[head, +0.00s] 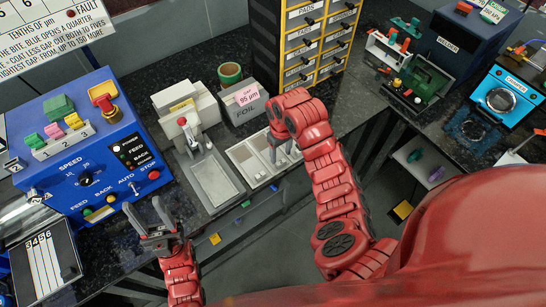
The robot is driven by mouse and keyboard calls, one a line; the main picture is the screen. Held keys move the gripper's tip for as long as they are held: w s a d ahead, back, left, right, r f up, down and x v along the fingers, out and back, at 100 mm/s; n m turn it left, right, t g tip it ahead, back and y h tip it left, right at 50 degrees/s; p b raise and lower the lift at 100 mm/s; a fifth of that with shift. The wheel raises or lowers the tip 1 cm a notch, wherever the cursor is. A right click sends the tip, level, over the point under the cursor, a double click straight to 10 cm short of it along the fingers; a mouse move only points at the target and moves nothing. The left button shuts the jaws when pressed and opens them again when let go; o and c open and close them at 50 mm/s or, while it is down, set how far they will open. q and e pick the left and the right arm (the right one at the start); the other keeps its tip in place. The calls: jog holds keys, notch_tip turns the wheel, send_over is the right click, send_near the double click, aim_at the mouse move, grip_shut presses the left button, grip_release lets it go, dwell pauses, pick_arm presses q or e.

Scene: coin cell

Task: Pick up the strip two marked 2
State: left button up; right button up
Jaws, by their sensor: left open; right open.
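I cannot make out a strip marked 2 for certain. A pale tray (238,153) with narrow slots lies on the dark counter, and its contents are too small to read. My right gripper (283,150) is open and points down over the right part of this tray, hiding some of it. I cannot tell whether its fingers touch anything. My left gripper (153,222) is open and empty, in front of the blue machine (90,160). On this machine a white block (62,143) marked 1, 2, 3 carries green, pink and yellow pieces.
A grey metal tray (212,183) lies left of the slotted tray. Behind stand a box marked FOIL (246,108), a green roll (230,73) and a yellow-black drawer cabinet (268,45). A board marked 3456 (42,262) is at the lower left.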

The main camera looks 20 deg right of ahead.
aim_at(280, 161)
jog(key=shift+w+f+p, duration=0.2)
jog(key=shift+f+p, duration=0.3)
jog(key=shift+f, duration=1.95)
grip_shut()
